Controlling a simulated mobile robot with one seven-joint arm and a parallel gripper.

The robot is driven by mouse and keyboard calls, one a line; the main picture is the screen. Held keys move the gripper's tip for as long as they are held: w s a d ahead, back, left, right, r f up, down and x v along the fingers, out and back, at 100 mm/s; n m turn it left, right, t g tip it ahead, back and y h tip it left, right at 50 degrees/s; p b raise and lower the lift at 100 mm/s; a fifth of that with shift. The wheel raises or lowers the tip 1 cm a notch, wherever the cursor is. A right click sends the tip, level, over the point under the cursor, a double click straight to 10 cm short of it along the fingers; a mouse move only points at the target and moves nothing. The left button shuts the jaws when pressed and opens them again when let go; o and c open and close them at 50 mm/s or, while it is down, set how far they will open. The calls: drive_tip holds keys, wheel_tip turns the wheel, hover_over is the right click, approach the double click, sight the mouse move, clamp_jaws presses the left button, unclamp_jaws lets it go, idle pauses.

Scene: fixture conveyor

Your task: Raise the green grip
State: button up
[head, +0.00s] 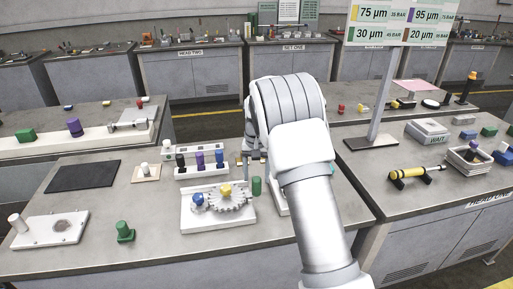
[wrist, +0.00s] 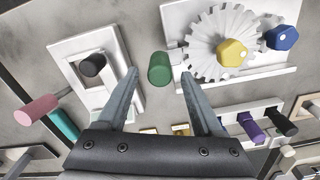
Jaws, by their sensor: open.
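A green cylindrical grip (head: 257,187) stands upright beside the right edge of a white plate (head: 218,219) carrying a grey gear (head: 232,201) with yellow and blue knobs. In the wrist view the green grip (wrist: 160,68) appears between my two spread fingertips, seen from above. My gripper (wrist: 159,76) is open and empty; whether the fingers reach down to the grip's height I cannot tell. In the head view my gripper (head: 252,165) is just behind the grip, partly hidden by my arm. Another green piece (head: 125,232) with a wider base stands at the front left of the table.
A white panel with a black knob (wrist: 92,65) lies close on the grip's other side, mostly behind my arm in the head view. A rack with black, purple and blue pegs (head: 201,164) stands behind the gear plate. A dark mat (head: 83,176) lies left.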

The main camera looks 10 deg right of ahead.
sight(257, 179)
wheel_tip(257, 179, up, 14)
drive_tip(key=shift+p, duration=0.35)
drive_tip(key=s+r+n+t, duration=0.1)
drive_tip(key=s+r, duration=0.5)
drive_tip(key=s, duration=0.2)
drive_tip(key=s+r+t, duration=0.2)
drive_tip(key=s+r, duration=0.3)
drive_tip(key=s, duration=0.4)
drive_tip(key=s+f+n+t, duration=0.1)
drive_tip(key=s+f, duration=0.1)
drive_tip(key=s, duration=0.7)
drive_tip(key=s+f+n+t, duration=0.1)
drive_tip(key=s+f, duration=0.1)
drive_tip(key=s, duration=0.7)
drive_tip(key=shift+s+f+n+t, duration=0.15)
drive_tip(key=shift+s+n+t, duration=0.15)
drive_tip(key=shift+s, duration=0.1)
